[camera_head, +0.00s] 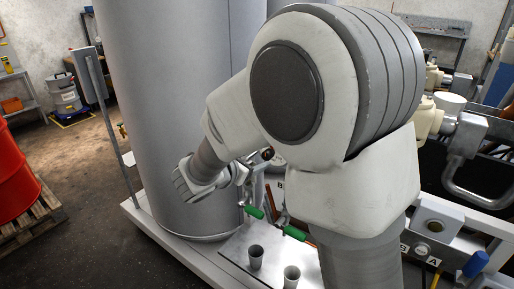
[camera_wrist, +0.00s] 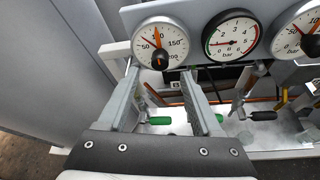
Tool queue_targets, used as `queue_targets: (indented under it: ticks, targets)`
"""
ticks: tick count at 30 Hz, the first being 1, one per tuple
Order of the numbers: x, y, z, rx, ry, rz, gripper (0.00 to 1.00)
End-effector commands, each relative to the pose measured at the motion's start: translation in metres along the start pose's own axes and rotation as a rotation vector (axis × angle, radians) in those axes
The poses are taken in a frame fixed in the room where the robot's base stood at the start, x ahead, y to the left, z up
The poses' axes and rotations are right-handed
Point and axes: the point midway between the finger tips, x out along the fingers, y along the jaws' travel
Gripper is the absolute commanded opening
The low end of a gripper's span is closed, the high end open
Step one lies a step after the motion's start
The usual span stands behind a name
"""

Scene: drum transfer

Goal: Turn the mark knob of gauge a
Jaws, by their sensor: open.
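In the wrist view my gripper (camera_wrist: 160,70) is open, with its two grey fingers reaching up toward a white dial gauge (camera_wrist: 174,31). This gauge reads 50, 100 and 150 and has orange and red hands. A small dark knob (camera_wrist: 160,61) sits low on its face, between the fingertips in the picture. I cannot tell whether the fingers touch it. A bar gauge (camera_wrist: 230,38) is to its right, and another gauge (camera_wrist: 290,32) with a dark knob is cut by the right edge. No readable letter shows which is gauge a. In the head view my arm hides most of the gauges.
Green-handled valves (camera_head: 254,212) sit below the gauges; a green handle (camera_wrist: 158,120) also shows between my fingers. Two grey cups (camera_head: 255,257) stand on the light plate. A large grey tank (camera_head: 180,110) rises at left. A red drum (camera_head: 14,180) stands on a pallet.

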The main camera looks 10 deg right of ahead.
Motion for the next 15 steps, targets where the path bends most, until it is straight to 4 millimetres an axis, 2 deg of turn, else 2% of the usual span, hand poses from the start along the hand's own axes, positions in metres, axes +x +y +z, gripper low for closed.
queue_targets:
  ticks: [1,6,10,15]
  targets:
    - [0.013,-0.002,-0.001,0.0,-0.001,-0.006,0.66]
    - [0.045,-0.002,-0.001,0.001,0.0,-0.004,0.66]
    - [0.061,-0.001,0.0,0.001,-0.001,-0.003,0.66]
    - [0.071,-0.001,0.0,0.001,0.001,-0.001,0.66]
